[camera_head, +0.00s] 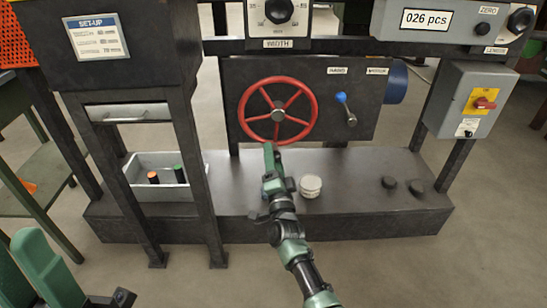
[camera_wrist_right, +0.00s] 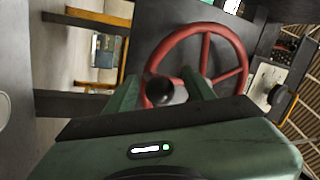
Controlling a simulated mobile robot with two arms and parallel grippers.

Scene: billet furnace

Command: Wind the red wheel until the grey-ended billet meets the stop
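The red wheel (camera_head: 314,106) has several spokes and a grey hub and faces me on the dark machine panel. Its rim also shows in the right wrist view (camera_wrist_right: 226,35). My right gripper (camera_head: 269,149) is at the bottom of the rim. In the right wrist view its green fingers stand apart with a round black knob (camera_wrist_right: 167,90) between them; whether they press on it is unclear. My left gripper (camera_head: 27,262) is at the lower left, fingers apart and empty, far from the wheel. I cannot make out a grey-ended billet or the stop.
A grey bin (camera_head: 165,193) holds two dark cylinders, one orange-ended, one green-ended. The counter (camera_head: 427,19) reads 026 pcs.

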